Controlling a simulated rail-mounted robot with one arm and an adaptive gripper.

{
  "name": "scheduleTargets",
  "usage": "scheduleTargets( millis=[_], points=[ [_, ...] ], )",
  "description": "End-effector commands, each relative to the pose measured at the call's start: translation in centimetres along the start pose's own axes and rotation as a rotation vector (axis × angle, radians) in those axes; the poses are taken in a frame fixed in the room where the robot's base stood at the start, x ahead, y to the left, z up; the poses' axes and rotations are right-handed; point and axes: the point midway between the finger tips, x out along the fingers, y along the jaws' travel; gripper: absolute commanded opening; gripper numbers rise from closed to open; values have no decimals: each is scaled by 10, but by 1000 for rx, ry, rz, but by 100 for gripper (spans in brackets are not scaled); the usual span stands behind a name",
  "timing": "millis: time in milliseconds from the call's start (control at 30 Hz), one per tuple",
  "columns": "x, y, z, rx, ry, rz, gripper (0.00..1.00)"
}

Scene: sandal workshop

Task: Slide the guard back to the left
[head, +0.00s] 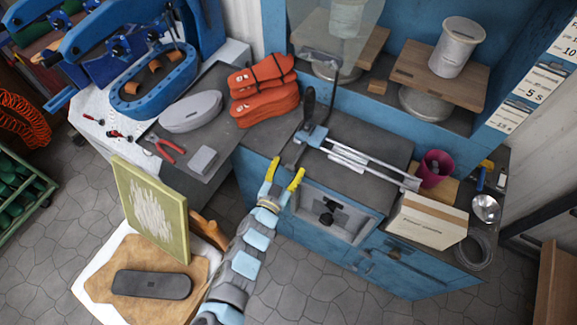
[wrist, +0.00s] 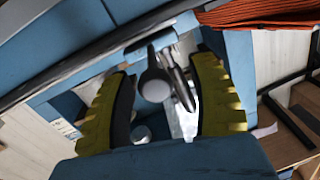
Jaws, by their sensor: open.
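The guard looks like the clear panel (head: 345,28) standing above the back of the blue bench, on a thin dark post. The post runs down to a blue sliding block (head: 314,136) at the left end of two metal rails (head: 362,160). A black upright handle (head: 308,103) stands at this block. My gripper (head: 286,171) has yellow fingers spread open and empty, in front of and below the block, at the bench's front left edge. In the wrist view a grey round-ended part (wrist: 154,84) and a dark rod show between the fingers; contact cannot be told.
A shelf with wooden boards (head: 436,75) is behind. The bench top behind the rails is clear.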

Motion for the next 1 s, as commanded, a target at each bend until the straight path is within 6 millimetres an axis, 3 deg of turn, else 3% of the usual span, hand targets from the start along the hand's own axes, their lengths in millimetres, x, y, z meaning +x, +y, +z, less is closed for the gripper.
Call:
scheduleTargets(
  millis=[267, 800, 1000],
  points=[
    [-18, -1, 1, 0, -2, -2, 60],
    [-100, 0, 1, -2, -4, -2, 60],
    [-117, -1, 1, 0, -2, -3, 60]
  ],
)
